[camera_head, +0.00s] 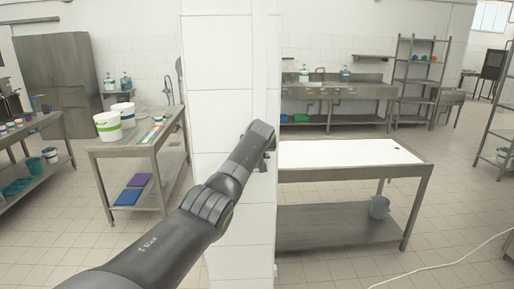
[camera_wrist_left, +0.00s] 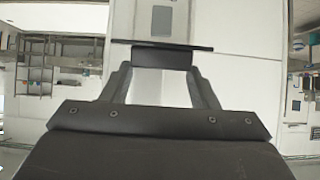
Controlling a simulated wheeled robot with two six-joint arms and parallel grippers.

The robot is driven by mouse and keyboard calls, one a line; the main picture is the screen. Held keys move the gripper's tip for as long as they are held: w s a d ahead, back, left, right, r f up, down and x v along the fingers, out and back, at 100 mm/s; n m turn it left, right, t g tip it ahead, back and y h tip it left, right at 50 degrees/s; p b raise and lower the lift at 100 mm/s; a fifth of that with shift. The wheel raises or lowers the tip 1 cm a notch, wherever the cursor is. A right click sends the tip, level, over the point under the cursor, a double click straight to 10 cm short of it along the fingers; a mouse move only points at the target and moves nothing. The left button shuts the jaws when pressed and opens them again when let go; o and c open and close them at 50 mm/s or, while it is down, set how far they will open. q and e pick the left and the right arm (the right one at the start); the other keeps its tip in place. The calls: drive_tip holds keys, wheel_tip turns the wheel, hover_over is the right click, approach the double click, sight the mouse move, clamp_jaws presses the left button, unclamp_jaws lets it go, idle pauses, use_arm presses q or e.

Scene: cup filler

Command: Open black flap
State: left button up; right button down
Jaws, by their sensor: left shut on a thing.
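My left arm reaches from the lower left up to a white tiled pillar in the head view. My left gripper (camera_head: 268,150) is at the pillar's right side there, small and mostly hidden by my wrist. In the left wrist view, my left gripper (camera_wrist_left: 162,70) has its two fingers on either side of a black flap (camera_wrist_left: 163,54), shut on it. The flap shows as a thin, wide edge with a darker block below it. Its far side is hidden. My right gripper is not in view.
The white pillar (camera_head: 222,110) stands directly ahead. A grey panel (camera_wrist_left: 162,18) shows beyond the flap. A white-topped table (camera_head: 345,153) stands to the right, and a steel table (camera_head: 130,146) with white buckets (camera_head: 108,126) to the left.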

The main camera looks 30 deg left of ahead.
use_arm(q)
drive_tip(key=shift+w+r, duration=0.1)
drive_tip(key=shift+r, duration=0.1)
idle(0.4)
drive_tip(key=o, duration=1.1)
drive_tip(key=shift+a, duration=0.1)
drive_tip(key=shift+o, duration=1.2)
drive_tip(key=shift+f, duration=0.1)
drive_tip(key=shift+o, duration=0.3)
drive_tip(key=shift+f, duration=0.1)
drive_tip(key=b+v, duration=0.7)
drive_tip(key=v, duration=1)
drive_tip(key=shift+r, duration=0.3)
